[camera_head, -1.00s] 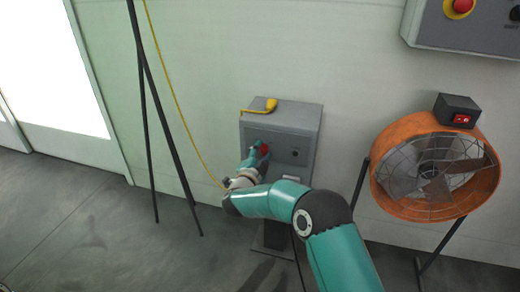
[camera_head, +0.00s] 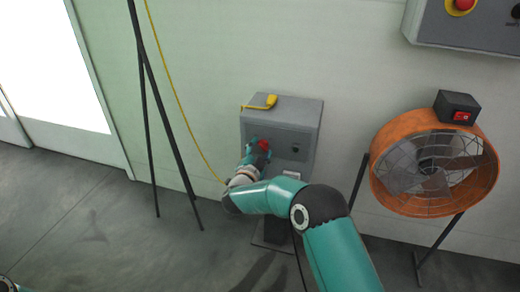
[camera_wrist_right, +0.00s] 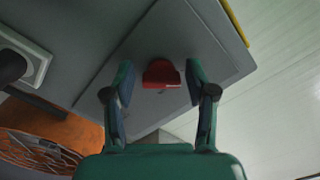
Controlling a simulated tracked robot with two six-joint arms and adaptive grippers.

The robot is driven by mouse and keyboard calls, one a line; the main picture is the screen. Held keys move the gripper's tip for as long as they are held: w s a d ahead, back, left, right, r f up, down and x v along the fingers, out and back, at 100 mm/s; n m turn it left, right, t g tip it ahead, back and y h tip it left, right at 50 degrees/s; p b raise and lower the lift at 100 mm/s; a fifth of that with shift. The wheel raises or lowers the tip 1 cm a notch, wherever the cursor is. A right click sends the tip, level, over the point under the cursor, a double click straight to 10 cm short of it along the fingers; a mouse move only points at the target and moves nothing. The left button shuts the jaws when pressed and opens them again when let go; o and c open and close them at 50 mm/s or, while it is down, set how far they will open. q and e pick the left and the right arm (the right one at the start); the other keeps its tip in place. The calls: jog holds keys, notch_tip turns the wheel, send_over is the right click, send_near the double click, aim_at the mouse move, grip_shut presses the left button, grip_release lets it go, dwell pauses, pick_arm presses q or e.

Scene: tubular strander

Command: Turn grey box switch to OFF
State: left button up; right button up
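The grey box (camera_head: 307,114) stands on a short post against the wall, in the middle of the head view. A red switch knob (camera_head: 264,144) sits on its front face. The knob also shows in the wrist view (camera_wrist_right: 161,73), between the fingertips of my right gripper (camera_wrist_right: 160,86). The fingers are open, one on each side of the knob, with a narrow gap on both sides. In the head view my right gripper (camera_head: 260,148) partly covers the knob and panel. The knob's markings cannot be read. My left gripper is not in view.
A yellow cabled handle (camera_head: 259,103) rests on top of the box. A dark button (camera_head: 295,149) is to the knob's right. An orange fan (camera_head: 433,170) with a red-switched black box (camera_head: 457,107) stands at right. A dark tripod (camera_head: 165,110) stands at left.

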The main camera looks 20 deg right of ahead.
jog(key=shift+o, duration=0.2)
jog(key=shift+d+r, duration=0.15)
jog(key=shift+r, duration=0.1)
jog(key=v, duration=1.2)
jog(key=shift+f, duration=0.2)
jog(key=shift+w, duration=0.1)
